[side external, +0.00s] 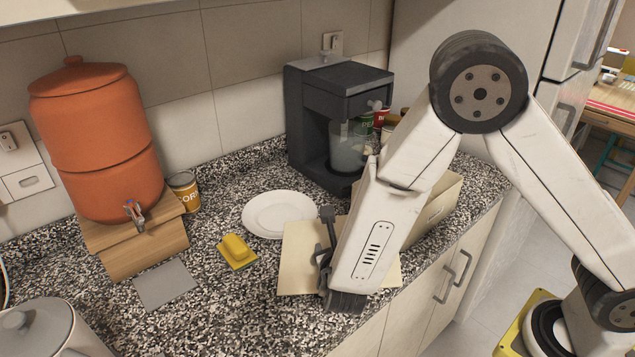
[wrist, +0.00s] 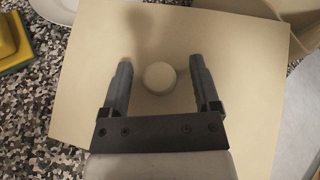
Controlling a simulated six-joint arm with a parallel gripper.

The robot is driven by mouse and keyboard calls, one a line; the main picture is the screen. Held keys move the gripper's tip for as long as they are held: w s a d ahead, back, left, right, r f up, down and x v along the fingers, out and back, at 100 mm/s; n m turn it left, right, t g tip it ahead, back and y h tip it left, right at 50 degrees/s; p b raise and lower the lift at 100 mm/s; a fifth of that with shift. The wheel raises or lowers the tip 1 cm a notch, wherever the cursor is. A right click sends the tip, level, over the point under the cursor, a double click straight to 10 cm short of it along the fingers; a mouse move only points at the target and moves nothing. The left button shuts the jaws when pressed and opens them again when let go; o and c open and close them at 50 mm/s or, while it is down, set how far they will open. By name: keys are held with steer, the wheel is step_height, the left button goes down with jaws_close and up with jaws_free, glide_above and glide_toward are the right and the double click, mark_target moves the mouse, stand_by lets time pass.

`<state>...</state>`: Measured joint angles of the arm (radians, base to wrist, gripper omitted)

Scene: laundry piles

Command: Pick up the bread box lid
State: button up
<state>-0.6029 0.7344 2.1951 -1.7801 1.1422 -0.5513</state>
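The bread box lid (wrist: 215,45) is a flat cream panel with a round pale knob (wrist: 160,78) near its middle. In the side external view the lid (side external: 300,262) lies on the speckled counter, partly hidden by my arm. The cream bread box (side external: 436,205) stands behind my arm at the right. My gripper (wrist: 161,82) is open over the lid, with one finger on each side of the knob. Gaps show between both fingers and the knob. My gripper also shows in the side external view (side external: 325,243), pointing at the lid.
A white plate (side external: 280,213) lies next to the lid's far edge. A black coffee machine (side external: 318,140) stands behind. An orange dispenser (side external: 100,145) is at the far left. The counter's front edge is close to the lid.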

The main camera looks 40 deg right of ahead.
jaws_close()
steer(key=shift+r, duration=0.15)
steer(key=shift+r, duration=4.85)
